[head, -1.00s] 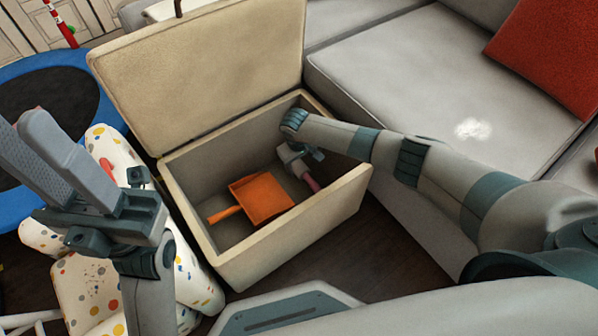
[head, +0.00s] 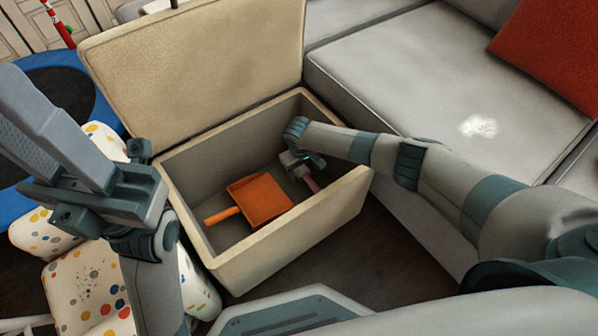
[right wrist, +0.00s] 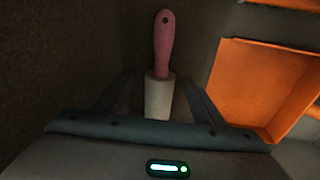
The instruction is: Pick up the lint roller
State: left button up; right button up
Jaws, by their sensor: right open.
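The lint roller, with a pink handle (right wrist: 163,45) and a white roller head (right wrist: 158,98), lies inside the storage box (head: 290,249). In the head view only part of its pink handle (head: 312,184) shows beside my right gripper. My right gripper (head: 302,166) is down inside the box and open. In the right wrist view the white roller head lies between the spread fingers (right wrist: 163,92), with the handle reaching beyond them; contact cannot be told. My left gripper (head: 58,135) is raised at the left, outside the box; its jaw gap is unclear.
An orange dustpan (head: 262,199) lies in the box, left of the roller. The box's lid (head: 200,65) stands open at the back. A grey sofa (head: 400,75) is at the right, and a spotted white object (head: 90,285) and blue-rimmed trampoline (head: 85,75) are at the left.

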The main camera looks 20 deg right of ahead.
jog(key=shift+w+f+b, duration=0.1)
jog(key=shift+f+b, duration=0.2)
jog(key=shift+f, duration=0.55)
jog(key=c, duration=1.2)
